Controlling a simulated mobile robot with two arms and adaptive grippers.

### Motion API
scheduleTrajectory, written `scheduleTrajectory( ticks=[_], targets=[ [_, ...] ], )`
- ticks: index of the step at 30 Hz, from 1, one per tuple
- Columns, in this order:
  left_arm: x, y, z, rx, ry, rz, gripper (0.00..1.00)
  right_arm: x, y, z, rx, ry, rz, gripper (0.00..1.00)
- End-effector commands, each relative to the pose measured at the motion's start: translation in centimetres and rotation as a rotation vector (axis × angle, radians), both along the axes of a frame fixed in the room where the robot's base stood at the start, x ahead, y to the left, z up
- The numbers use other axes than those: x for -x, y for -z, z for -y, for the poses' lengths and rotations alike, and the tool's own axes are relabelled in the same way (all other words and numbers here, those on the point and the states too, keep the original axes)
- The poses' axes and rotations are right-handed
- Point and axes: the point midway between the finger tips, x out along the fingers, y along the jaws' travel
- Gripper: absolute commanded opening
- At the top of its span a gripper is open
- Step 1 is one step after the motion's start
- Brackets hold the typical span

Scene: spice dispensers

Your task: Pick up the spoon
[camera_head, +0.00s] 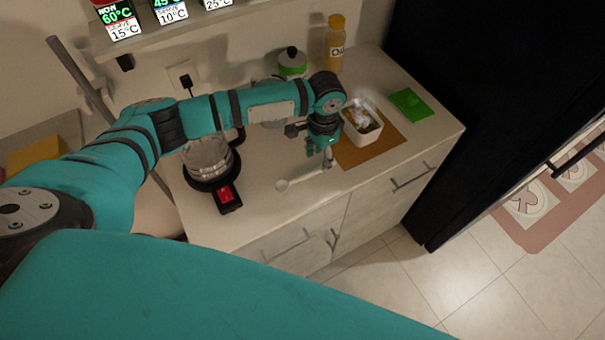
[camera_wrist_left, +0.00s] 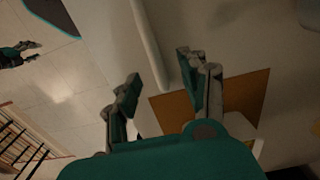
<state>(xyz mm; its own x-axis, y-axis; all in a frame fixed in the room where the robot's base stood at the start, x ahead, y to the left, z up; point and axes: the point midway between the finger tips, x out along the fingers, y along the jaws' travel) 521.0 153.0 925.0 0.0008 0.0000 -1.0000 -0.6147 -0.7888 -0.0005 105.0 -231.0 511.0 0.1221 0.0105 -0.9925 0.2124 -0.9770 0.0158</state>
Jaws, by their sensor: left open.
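A pale spoon (camera_head: 300,179) lies on the white counter (camera_head: 262,222) near its front edge, with its round bowl to the left. Its handle runs right to beneath my left gripper (camera_head: 320,153). In the left wrist view, my left gripper (camera_wrist_left: 160,76) is open, with its two fingers apart. The spoon's long handle (camera_wrist_left: 149,42) reaches into the gap between the fingertips. I see no contact. My right gripper (camera_wrist_left: 24,50) appears small at the far left of the left wrist view. Its jaw state is unclear.
A white container (camera_head: 366,135) with food stands on a brown mat (camera_head: 392,138) just right of the gripper. A kettle (camera_head: 208,158) on a black base with a red switch stands left.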

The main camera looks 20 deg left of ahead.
Motion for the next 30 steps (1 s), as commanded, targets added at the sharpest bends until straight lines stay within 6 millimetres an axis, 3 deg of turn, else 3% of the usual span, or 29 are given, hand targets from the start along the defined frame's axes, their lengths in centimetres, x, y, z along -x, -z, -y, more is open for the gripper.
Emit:
scheduleTrajectory(
  ticks=[2, 6, 15, 25, 30],
  targets=[
    [0.3, 1.0, 0.4, -0.002, 0.001, -0.004, 0.44, 0.4, -1.0, 0.0, 0.001, 0.000, -0.007, 0.40],
    [0.2, 3.0, 0.4, -0.001, 0.000, -0.003, 0.44, 1.6, -1.1, 0.1, 0.002, 0.000, -0.025, 0.40],
    [0.2, 3.7, 0.4, 0.000, 0.001, 0.000, 0.44, 2.8, -1.0, 0.3, 0.005, 0.000, -0.044, 0.40],
    [0.2, 3.6, 0.4, 0.000, 0.001, 0.000, 0.02, 1.8, -1.1, 0.6, 0.008, 0.000, -0.028, 0.40],
    [0.2, 3.6, 0.4, 0.000, 0.001, 0.000, 0.00, 1.7, -1.1, 0.6, 0.009, 0.000, -0.027, 0.40]
  ],
)
